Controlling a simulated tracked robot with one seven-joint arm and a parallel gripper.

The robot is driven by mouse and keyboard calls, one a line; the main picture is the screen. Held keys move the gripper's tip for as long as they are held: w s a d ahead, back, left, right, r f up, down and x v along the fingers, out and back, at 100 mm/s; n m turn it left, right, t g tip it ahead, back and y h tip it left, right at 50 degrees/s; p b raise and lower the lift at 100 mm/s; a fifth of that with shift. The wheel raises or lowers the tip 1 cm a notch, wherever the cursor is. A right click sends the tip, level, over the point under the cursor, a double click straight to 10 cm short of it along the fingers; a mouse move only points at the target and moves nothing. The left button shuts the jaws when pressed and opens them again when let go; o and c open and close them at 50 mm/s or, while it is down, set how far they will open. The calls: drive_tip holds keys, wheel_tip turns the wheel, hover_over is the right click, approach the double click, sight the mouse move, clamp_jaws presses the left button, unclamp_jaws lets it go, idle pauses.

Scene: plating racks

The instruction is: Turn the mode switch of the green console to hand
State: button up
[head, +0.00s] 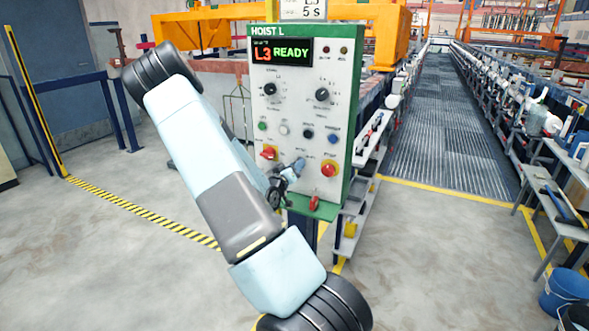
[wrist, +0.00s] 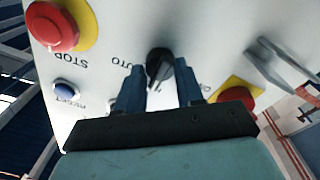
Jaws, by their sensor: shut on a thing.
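The green console (head: 340,130), headed HOIST L, has a white face in a green frame, with a display reading L3 READY. My gripper (head: 298,166) is at its lower middle, between two red knobs on yellow plates. In the wrist view, the two fingers of my gripper (wrist: 160,86) stand either side of the black mode switch (wrist: 158,62) and are shut on it. An upside-down AUTO label shows left of the switch. The lettering on its right is mostly hidden by a finger. A pale mark shows on the switch, but I cannot tell its exact setting.
A red stop button (wrist: 52,27) and a blue reset button (wrist: 65,88) lie left of the switch in the wrist view. Another red knob (wrist: 237,95) is close to the right finger. Two rotary knobs (head: 322,94) sit higher on the console. Open floor lies left.

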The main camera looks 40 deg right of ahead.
drive_tip(key=o, duration=1)
drive_tip(key=v, duration=1.3)
drive_tip(key=shift+s+a+f, duration=0.1)
drive_tip(key=shift+s+a, duration=0.05)
drive_tip(key=shift+a, duration=0.25)
